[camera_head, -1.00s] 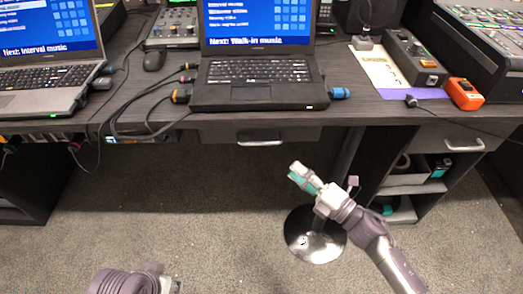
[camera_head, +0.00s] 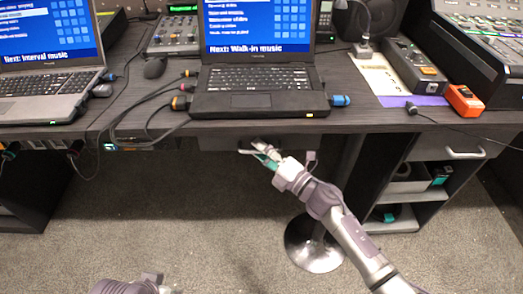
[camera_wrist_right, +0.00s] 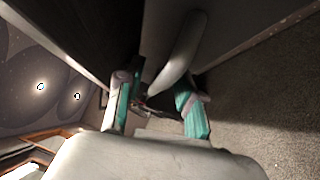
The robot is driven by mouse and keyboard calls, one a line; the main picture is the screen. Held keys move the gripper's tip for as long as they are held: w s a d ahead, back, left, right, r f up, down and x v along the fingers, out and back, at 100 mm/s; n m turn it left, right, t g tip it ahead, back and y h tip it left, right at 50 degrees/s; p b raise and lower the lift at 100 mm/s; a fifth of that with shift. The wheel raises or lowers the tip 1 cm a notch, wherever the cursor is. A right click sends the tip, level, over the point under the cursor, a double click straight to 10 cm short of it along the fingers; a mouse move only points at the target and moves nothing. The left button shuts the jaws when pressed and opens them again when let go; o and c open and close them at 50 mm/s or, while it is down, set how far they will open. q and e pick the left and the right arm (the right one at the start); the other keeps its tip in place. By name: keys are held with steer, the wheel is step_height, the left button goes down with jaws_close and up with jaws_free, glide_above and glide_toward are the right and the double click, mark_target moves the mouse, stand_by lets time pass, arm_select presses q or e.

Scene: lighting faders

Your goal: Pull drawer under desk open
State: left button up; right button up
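The dark drawer (camera_head: 218,144) sits under the middle of the desk (camera_head: 375,120), below the centre laptop, and looks shut. Its pale bar handle (camera_wrist_right: 180,50) shows in the right wrist view; in the head view my right gripper mostly covers it. My right gripper (camera_head: 264,153) is at the drawer front. In the right wrist view its teal-padded fingers (camera_wrist_right: 155,90) are apart, with the near end of the handle between or just beyond the tips. I cannot tell whether they touch it. Part of my left arm shows at the bottom left; its gripper fingers are not in view.
A second drawer with a silver handle (camera_head: 463,153) is at the right, above open shelves (camera_head: 410,200). A round metal base (camera_head: 315,243) stands on the carpet beneath my right arm. Cables (camera_head: 95,165) hang at the left. The carpet before the middle drawer is clear.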

jaws_close()
steer(key=shift+s, duration=0.15)
